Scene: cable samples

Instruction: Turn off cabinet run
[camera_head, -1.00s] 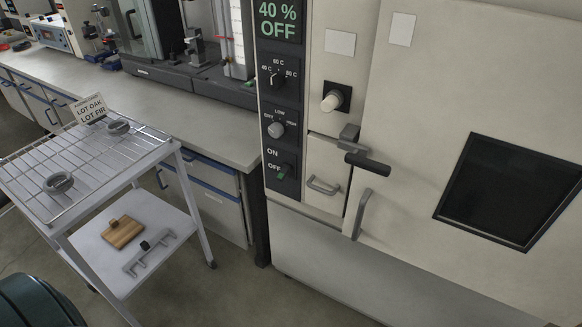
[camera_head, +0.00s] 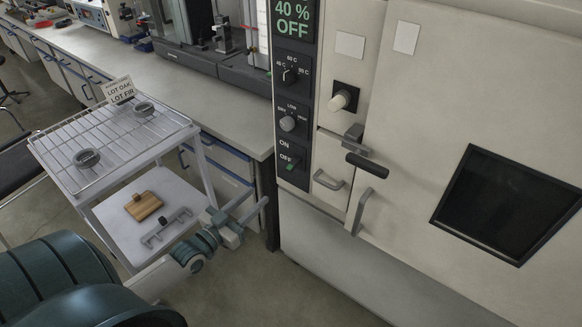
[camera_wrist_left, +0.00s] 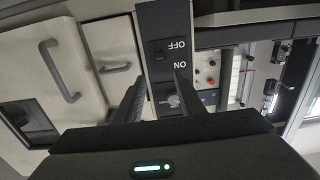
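The cabinet (camera_head: 405,160) has a dark control panel on its left edge. The panel's display (camera_head: 293,20) reads "40 % OFF". Below it sit a temperature knob (camera_head: 290,75), a humidity knob (camera_head: 288,123) and a small switch (camera_head: 291,166) with green on it, beside the ON and OFF labels. In the left wrist view the panel (camera_wrist_left: 167,20) appears upside down, beyond the fingers. My left gripper (camera_head: 259,197) is open and empty, in front of and below the panel, apart from it; its two fingers (camera_wrist_left: 157,80) stand apart in the wrist view. My right gripper is not in view.
The cabinet's door has a black lever (camera_head: 367,166) and a grey handle (camera_head: 360,210). A two-shelf cart (camera_head: 95,205) stands left, with two grey rings on its wire top and a wooden block (camera_head: 144,206) below. A bench (camera_head: 200,105) with instruments runs behind.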

